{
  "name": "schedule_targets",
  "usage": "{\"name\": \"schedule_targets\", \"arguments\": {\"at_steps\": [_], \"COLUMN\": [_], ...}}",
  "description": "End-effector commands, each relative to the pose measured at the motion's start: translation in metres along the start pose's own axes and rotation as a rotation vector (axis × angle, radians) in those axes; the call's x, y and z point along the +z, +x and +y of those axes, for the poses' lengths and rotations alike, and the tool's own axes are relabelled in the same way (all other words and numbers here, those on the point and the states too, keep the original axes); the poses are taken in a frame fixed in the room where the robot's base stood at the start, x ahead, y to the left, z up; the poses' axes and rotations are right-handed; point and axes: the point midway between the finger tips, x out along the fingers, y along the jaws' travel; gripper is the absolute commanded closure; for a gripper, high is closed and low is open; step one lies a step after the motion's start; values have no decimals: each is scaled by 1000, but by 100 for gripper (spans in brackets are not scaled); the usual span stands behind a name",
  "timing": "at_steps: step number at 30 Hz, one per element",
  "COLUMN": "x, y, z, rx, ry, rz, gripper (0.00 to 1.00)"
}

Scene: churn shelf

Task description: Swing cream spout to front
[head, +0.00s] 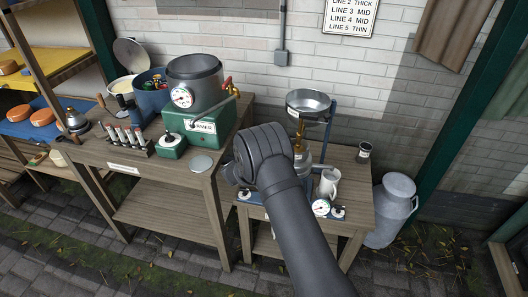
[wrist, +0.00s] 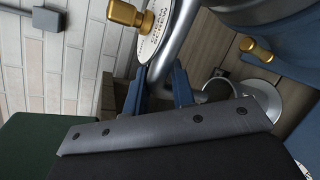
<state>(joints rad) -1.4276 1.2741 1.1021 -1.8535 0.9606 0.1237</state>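The cream separator stands on the right-hand bench, with a wide metal bowl (head: 308,101) on top and a brass fitting (head: 299,143) below. In the wrist view a grey metal spout tube (wrist: 177,42) slants down from the top toward my gripper (wrist: 160,68). My gripper's two blue fingers are apart, one on each side of the tube's lower part. A gap seems to show beside the tube, and I cannot tell whether either finger touches it. In the head view my dark arm hides the gripper and the spout.
A brass knob (wrist: 130,14) and another brass knob (wrist: 257,50) flank the tube. A white jug (head: 329,182) and a dial gauge (head: 321,207) stand close by my arm. A green heater base (head: 199,127) is on the left bench; a milk can (head: 391,212) stands at right.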

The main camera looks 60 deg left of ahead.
Motion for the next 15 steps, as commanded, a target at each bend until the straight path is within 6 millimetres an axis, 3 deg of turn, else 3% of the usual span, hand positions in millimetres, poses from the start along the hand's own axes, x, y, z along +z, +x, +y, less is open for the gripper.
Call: {"name": "schedule_targets", "arguments": {"at_steps": [1,3,15], "x": [0,0,0], "y": [0,0,-7], "z": [0,0,-2], "rx": [1,1,31], "ry": [0,0,-16], "rz": [0,0,39], "gripper": [89,100,100]}}
